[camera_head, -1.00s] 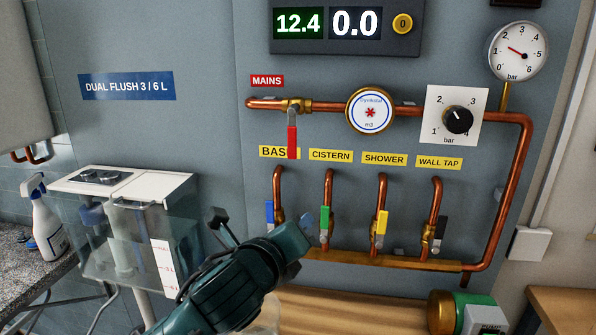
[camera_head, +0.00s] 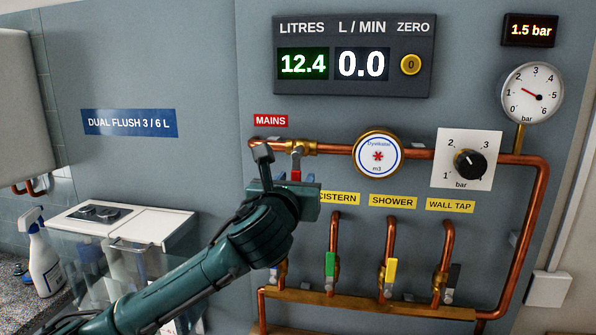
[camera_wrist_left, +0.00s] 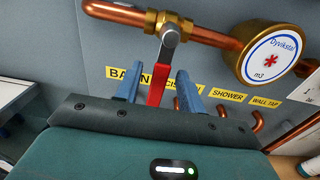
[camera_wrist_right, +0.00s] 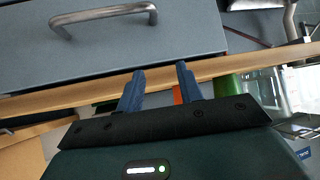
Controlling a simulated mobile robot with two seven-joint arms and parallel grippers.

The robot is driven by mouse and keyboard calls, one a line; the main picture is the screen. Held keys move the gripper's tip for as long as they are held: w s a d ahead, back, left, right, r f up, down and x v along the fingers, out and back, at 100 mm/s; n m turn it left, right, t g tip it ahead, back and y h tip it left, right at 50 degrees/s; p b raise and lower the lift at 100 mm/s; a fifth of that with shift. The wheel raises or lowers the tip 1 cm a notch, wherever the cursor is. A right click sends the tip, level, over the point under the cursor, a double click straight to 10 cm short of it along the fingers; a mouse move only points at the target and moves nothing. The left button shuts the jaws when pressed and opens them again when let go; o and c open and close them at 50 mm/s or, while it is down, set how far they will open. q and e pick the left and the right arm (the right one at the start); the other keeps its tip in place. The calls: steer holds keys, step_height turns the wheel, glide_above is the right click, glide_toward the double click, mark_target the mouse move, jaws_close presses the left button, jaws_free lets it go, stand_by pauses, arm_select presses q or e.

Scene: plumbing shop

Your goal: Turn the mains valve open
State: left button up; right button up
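The mains valve is a brass body (camera_head: 299,147) on the copper pipe under the red MAINS label (camera_head: 270,121). Its red lever (camera_wrist_left: 158,85) hangs down, across the pipe. It is mostly hidden by my left gripper in the head view, with only its top red part (camera_head: 296,175) showing. My left gripper (camera_wrist_left: 158,88) is open, its blue fingers on either side of the lever, with visible gaps in the left wrist view. My right gripper (camera_wrist_right: 159,82) is open and empty, and appears only in the right wrist view.
Right of the valve are the water meter (camera_head: 378,155) and pressure dial knob (camera_head: 469,164). Below are several outlet valves with coloured levers, such as the green one (camera_head: 330,271). The display (camera_head: 353,55) reads 12.4 litres and 0.0 L/min. A drawer handle (camera_wrist_right: 104,18) is near my right gripper.

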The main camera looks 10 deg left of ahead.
mark_target(298, 176)
arm_select(q)
steer(key=shift+w, duration=1.6)
jaws_close()
